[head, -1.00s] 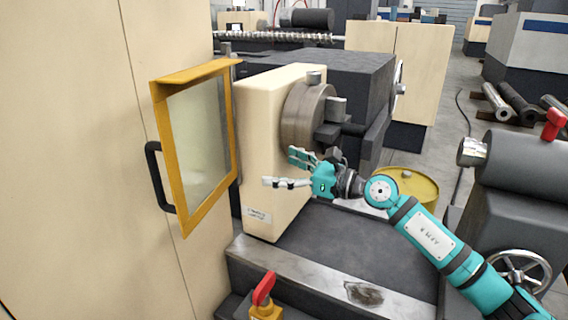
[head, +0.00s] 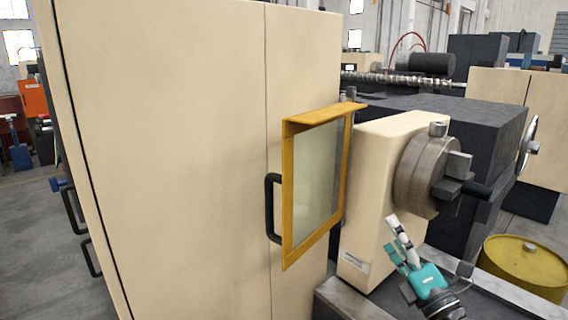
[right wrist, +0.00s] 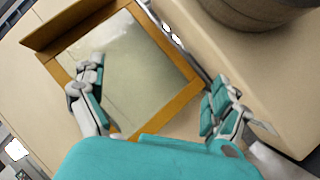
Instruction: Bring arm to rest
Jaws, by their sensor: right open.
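My right gripper (head: 396,244) is in the lower right of the head view, in front of the cream lathe headstock (head: 378,190) and below the chuck (head: 428,180). Its teal and white fingers point up. In the right wrist view the right gripper (right wrist: 155,98) has its two fingers spread wide with nothing between them. Beyond them is the yellow-framed door (right wrist: 165,125) with its clear pane. In the head view that door (head: 290,200) stands out from the cream cabinet, to the left of my gripper. My left gripper is in no view.
A large cream cabinet (head: 170,150) fills the left and middle of the head view. A yellow barrel (head: 524,264) stands at the lower right. Open floor (head: 30,240) shows at the far left.

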